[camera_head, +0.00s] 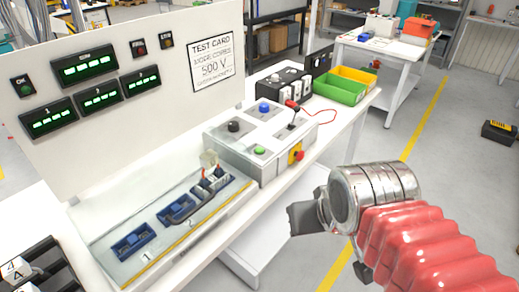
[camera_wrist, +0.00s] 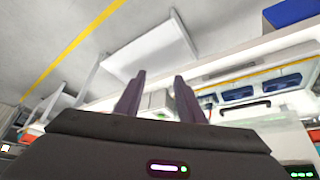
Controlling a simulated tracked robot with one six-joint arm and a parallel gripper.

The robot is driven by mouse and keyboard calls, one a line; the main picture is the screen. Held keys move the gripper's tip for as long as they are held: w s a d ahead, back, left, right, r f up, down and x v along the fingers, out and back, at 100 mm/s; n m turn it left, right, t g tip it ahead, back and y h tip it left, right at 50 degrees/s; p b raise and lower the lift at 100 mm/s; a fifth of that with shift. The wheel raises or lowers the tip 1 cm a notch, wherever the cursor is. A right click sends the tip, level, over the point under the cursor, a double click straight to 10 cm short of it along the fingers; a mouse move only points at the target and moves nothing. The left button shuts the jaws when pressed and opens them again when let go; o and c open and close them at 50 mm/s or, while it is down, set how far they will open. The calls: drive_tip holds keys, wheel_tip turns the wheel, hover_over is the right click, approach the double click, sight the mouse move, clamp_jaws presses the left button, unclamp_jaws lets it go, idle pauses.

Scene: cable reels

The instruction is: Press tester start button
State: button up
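The tester is a grey box (camera_head: 232,150) on the white bench in the head view. A green button (camera_head: 259,149) is on its sloped front part, left of a red emergency stop on yellow (camera_head: 296,153). A black knob (camera_head: 234,126) and a blue knob (camera_head: 265,107) sit further back on top. My gripper (camera_head: 302,218) is in front of the bench, right of and nearer than the tester, touching nothing. In the wrist view my gripper's two dark fingers (camera_wrist: 160,76) stand apart with nothing held between them.
A fixture plate with blue sockets (camera_head: 132,242) and a black cable lies left of the tester. A display panel (camera_head: 215,105) stands behind. Green (camera_head: 338,90) and yellow bins stand further right. A red lead arcs beside the tester.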

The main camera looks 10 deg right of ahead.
clamp_jaws()
idle(0.6)
